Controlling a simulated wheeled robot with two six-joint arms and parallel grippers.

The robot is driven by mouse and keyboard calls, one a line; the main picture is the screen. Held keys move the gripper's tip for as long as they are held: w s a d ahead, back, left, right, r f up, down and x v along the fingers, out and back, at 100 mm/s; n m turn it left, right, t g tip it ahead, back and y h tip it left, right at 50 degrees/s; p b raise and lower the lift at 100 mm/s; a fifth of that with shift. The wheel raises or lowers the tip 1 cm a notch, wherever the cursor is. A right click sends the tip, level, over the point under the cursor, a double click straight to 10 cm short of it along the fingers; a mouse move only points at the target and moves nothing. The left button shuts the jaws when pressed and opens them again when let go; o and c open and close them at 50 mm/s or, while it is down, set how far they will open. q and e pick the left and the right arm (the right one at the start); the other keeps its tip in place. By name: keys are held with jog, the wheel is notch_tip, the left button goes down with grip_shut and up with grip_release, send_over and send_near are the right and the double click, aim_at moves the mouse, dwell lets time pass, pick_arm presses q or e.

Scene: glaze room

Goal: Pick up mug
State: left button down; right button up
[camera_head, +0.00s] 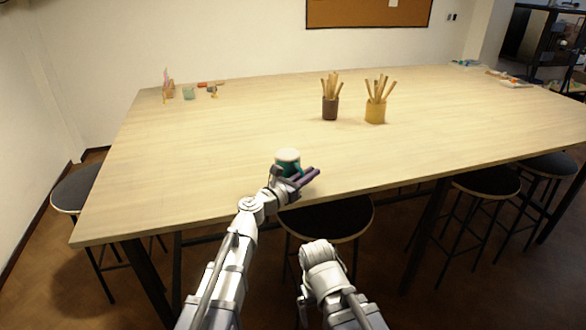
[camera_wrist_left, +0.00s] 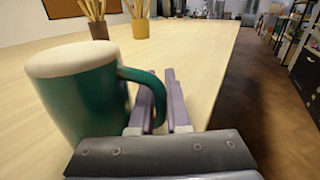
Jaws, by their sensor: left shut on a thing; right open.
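The mug (camera_head: 288,157) is teal with a white top and stands near the front edge of the table. It fills the left of the left wrist view (camera_wrist_left: 82,92), with its handle toward the right. My left gripper (camera_head: 305,177) reaches over the front edge of the table. In the left wrist view its purple fingers (camera_wrist_left: 168,108) are shut on the mug's handle. I cannot tell whether the mug's base is off the table. My right arm (camera_head: 322,258) is low in front of the table, and its fingertips are hard to make out.
The pale wooden table (camera_head: 220,140) is mostly clear around the mug. A dark cup (camera_head: 330,108) and a yellow cup (camera_head: 375,112) holding sticks stand farther back. Small items lie at the far left. Stools (camera_head: 335,218) stand along the front edge.

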pick_arm(q)
notch_tip(320, 180, up, 13)
jog(key=p, duration=1.3)
jog(key=shift+r, duration=0.15)
